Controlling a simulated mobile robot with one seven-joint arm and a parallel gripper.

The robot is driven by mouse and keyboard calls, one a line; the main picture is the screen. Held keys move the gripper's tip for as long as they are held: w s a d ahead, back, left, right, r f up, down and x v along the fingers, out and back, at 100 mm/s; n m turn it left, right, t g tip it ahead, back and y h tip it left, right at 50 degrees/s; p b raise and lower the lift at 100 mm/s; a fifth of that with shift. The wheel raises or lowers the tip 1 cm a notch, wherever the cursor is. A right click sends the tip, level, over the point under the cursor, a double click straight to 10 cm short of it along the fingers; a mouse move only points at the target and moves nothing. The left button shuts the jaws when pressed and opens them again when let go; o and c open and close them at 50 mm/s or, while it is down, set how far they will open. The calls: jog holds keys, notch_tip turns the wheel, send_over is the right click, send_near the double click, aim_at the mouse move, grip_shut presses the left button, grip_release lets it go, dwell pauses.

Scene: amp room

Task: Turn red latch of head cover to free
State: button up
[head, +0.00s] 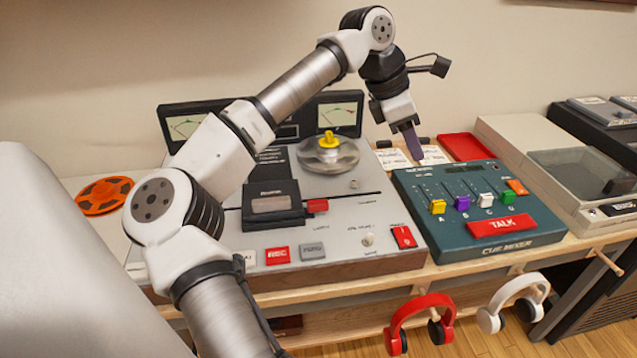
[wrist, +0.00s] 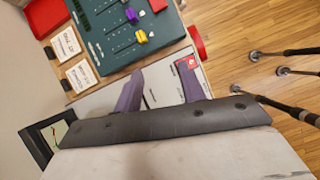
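The red latch (head: 317,206) sits at the right side of the black head cover (head: 271,205) on the grey tape machine (head: 345,237). The cover has a lighter window and lies on the deck. I cannot tell the latch's exact turn from here. My gripper (head: 416,158) hangs in the air above the back left of the cue mixer, up and to the right of the latch. In the wrist view its two purple fingers (wrist: 161,76) are apart with nothing between them. The latch and cover are not recognisable in the wrist view.
The teal cue mixer (head: 480,235) with coloured sliders stands right of the machine. A yellow-topped reel (head: 328,152) is behind the cover. A red switch (head: 404,237) is at the machine's front right. Red headphones (head: 422,307) and white headphones (head: 515,296) hang in front.

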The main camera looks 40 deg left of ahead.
aim_at(318, 202)
jog(key=s+a+f+n+g+y, duration=0.1)
jog(key=s+a+f+g+y, duration=0.1)
jog(key=s+a, duration=0.35)
jog(key=s+a+f+n+g+y, duration=0.1)
jog(key=s+a+n+g+y, duration=0.15)
jog(key=a, duration=0.65)
jog(key=shift+m+t, duration=0.45)
jog(key=f, duration=0.7)
jog(key=f+p, duration=0.1)
jog(key=f, duration=0.5)
jog(key=shift+s+a+f, duration=0.15)
jog(key=shift+a+f, duration=0.05)
jog(key=shift+f, duration=0.15)
grip_shut()
